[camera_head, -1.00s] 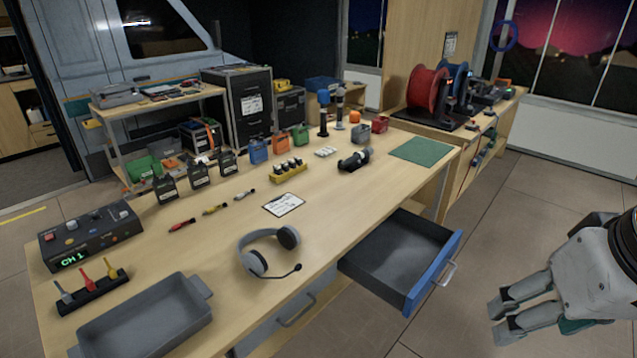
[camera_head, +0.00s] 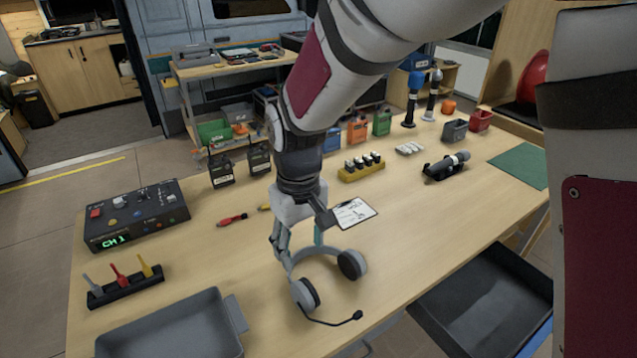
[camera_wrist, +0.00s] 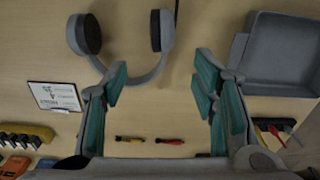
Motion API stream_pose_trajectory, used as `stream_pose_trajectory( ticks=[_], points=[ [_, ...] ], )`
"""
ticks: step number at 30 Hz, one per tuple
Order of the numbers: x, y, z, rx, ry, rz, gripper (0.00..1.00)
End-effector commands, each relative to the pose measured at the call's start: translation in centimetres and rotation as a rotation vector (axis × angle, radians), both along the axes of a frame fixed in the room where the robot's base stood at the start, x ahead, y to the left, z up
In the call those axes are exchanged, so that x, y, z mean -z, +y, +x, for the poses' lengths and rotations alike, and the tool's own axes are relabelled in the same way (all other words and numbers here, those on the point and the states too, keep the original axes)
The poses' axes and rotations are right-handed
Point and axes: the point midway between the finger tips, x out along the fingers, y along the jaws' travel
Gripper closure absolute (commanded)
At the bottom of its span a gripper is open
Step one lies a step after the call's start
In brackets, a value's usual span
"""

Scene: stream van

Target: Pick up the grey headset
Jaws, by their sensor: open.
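The grey headset (camera_head: 307,284) lies on the wooden table, with dark ear pads and a thin black microphone boom toward the table's front edge. In the head view my gripper (camera_head: 298,246) points down over the headband side of the headset. In the wrist view the headset (camera_wrist: 150,76) lies at the upper left, its headband curving toward my gripper (camera_wrist: 160,85). My gripper is open, its teal-padded fingers wide apart with nothing held between them. The left finger appears near the headband; I cannot tell whether they touch.
A grey tray (camera_head: 178,335) stands at the table's front left, beside the headset. A clipboard (camera_head: 353,212) lies close behind the headset. A control box (camera_head: 136,214) and a rack of coloured tools (camera_head: 126,291) are at left. A drawer (camera_head: 485,300) hangs open at right.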

Motion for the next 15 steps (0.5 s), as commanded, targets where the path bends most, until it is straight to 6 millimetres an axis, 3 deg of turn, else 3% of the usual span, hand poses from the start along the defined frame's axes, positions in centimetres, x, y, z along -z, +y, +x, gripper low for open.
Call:
stream_pose_trajectory(
  ticks=[7, 15],
  points=[
    [2.6, 0.8, 0.0, -0.021, 0.008, -0.011, 0.47],
    [7.6, 0.7, 0.0, -0.018, 0.008, -0.012, 0.47]
  ],
)
